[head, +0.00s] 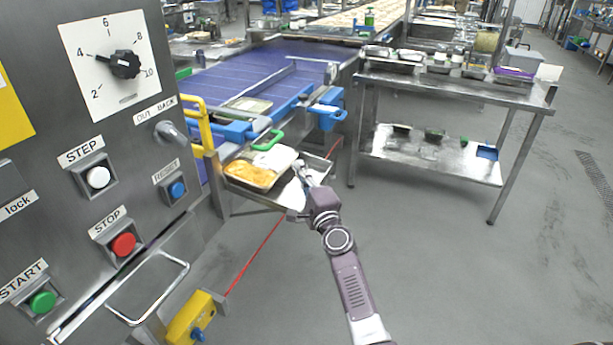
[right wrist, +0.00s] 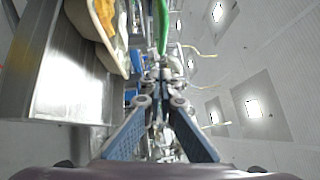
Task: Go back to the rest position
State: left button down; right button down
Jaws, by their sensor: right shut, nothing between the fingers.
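My right arm reaches up from the bottom of the head view, and my right gripper (head: 301,168) is at the right side of a food container (head: 258,182). The gripper is shut and empty; its fingers also show in the right wrist view (right wrist: 160,92). The container holds white and orange-yellow food and sits on a metal tray (head: 318,172). In the right wrist view the container (right wrist: 112,42) is at the upper left, beside the fingers. I cannot tell whether the gripper touches it. My left gripper is out of view.
A green handle (head: 268,140) lies just behind the container. A control panel (head: 95,200) with buttons and a dial fills the left. A blue conveyor (head: 245,72) runs behind. A steel table (head: 455,90) with several containers stands at the right. The floor (head: 430,270) between is clear.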

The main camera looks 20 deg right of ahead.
jog(key=s, duration=0.3)
jog(key=shift+s+f, duration=0.25)
jog(key=shift+s, duration=0.15)
jog(key=s+a+f+n+g+y, duration=0.3)
jog(key=s+a+f+n+g, duration=0.1)
jog(key=s+a+f+n, duration=0.4)
jog(key=s+a+f+n+g+y, duration=0.45)
jog(key=s+a+f+n, duration=0.3)
jog(key=s, duration=0.35)
jog(key=s+d+f+n+g+h, duration=0.3)
jog(key=s+n+g, duration=0.1)
jog(key=s, duration=0.8)
jog(key=s+d+f+n+g+h, duration=0.2)
jog(key=s+f+n+g+h, duration=0.15)
jog(key=s, duration=0.85)
notch_tip(320, 180, down, 26)
jog(key=s+g+y, duration=0.1)
jog(key=s, duration=0.1)
jog(key=s+d+f+g, duration=0.1)
jog(key=s+d+f, duration=0.2)
jog(key=s+f, duration=1.2)
jog(key=shift+s+f+g, duration=0.2)
jog(key=shift+s+g, duration=0.1)
jog(key=shift+s, duration=0.55)
